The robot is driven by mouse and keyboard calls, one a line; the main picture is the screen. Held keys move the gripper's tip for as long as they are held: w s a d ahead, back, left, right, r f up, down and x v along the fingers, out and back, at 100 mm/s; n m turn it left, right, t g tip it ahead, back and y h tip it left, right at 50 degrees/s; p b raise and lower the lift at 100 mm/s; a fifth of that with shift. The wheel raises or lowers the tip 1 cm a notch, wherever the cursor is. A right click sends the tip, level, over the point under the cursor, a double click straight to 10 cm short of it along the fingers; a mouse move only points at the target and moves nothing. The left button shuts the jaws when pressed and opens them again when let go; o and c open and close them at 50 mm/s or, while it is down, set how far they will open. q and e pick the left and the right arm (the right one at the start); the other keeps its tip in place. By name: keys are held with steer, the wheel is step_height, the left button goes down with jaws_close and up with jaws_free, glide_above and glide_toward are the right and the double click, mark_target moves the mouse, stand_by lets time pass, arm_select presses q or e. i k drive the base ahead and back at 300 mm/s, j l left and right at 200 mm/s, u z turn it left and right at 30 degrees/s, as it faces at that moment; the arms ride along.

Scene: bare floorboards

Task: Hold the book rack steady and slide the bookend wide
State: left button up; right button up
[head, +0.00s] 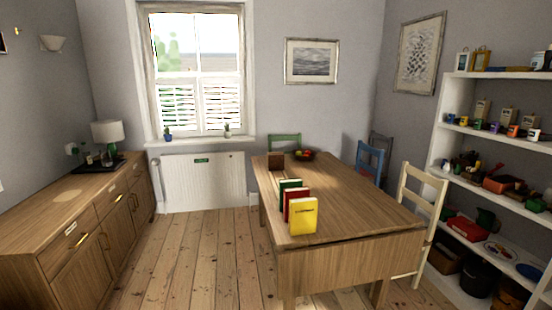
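A small brown upright panel (276,160), which looks like the bookend, stands at the far left part of the wooden table. Nearer along the table's left side stand a green book (289,184), a red book (293,205) and a yellow book (303,216), upright one behind another. A gap of bare tabletop shows between the brown panel and the green book. The rack's base is hidden or too small to make out. Neither of my grippers is in view.
The wooden table (370,208) is mostly bare, with a fruit bowl (304,155) at its far end. Chairs stand around it, including a cream one (424,215) at right. A sideboard (60,215) lines the left; crowded white shelves (446,130) stand right. Floorboards (190,260) between are clear.

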mark_target(276, 163)
steer(key=i+j+u, duration=0.3)
steer(key=i, duration=0.15)
steer(key=i+j+u, duration=0.3)
steer(key=i, duration=0.15)
steer(key=i+u, duration=0.3)
steer(key=i, duration=0.15)
steer(key=i+z, duration=0.2)
steer(key=i, duration=0.4)
steer(key=i+j+z, duration=0.2)
steer(key=i, duration=0.35)
steer(key=i+j+z, duration=0.2)
steer(key=i, duration=0.35)
steer(key=i+l, duration=0.05)
steer(key=l, duration=0.05)
